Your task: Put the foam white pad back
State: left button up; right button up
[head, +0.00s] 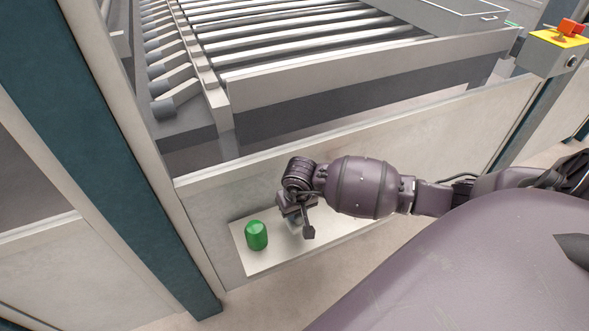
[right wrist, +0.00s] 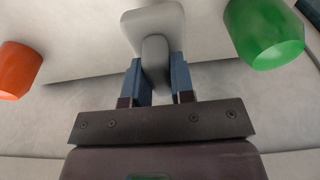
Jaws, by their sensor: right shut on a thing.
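The foam white pad (right wrist: 153,17) is a pale rounded block with a grey rounded grip part (right wrist: 155,62). In the right wrist view my right gripper (right wrist: 156,75) is shut on the grey part, with a blue finger on each side. In the head view the right gripper (head: 300,218) points down over a pale ledge (head: 262,262), and only a small part of the pad (head: 293,227) shows beside it. I cannot tell whether the pad touches the ledge. My left gripper is not in view.
A green cylinder (head: 256,235) stands on the ledge, left of the gripper; it also shows in the right wrist view (right wrist: 265,35). An orange piece (right wrist: 18,70) is at the wrist view's left. A panel and roller table (head: 300,35) rise behind the ledge.

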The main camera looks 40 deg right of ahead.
notch_tip(320, 180, down, 4)
jog(key=shift+s+f+b, duration=0.1)
jog(key=shift+b, duration=0.3)
jog(key=o, duration=0.8)
